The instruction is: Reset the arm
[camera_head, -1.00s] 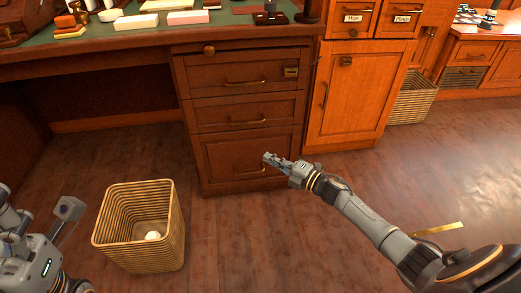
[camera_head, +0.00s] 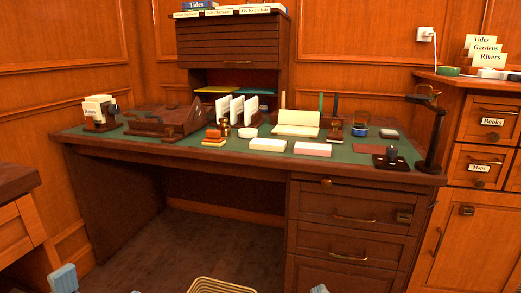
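My arms are the only things the task names. A small grey-blue part of my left gripper (camera_head: 64,279) shows at the bottom left edge, to the left of the basket. A tiny grey tip of my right gripper (camera_head: 320,289) shows at the bottom edge, in front of the desk's drawers. The rest of both arms is below the picture. Neither gripper shows enough to tell whether it is open or shut, and no held thing is visible.
The wooden desk (camera_head: 120,143) carries card holders, stamps, paper blocks and a lamp (camera_head: 437,130). Drawers (camera_head: 350,215) stand at its right, with open knee space at its left. The wicker basket (camera_head: 220,286) shows only its rim. Cabinets flank the desk.

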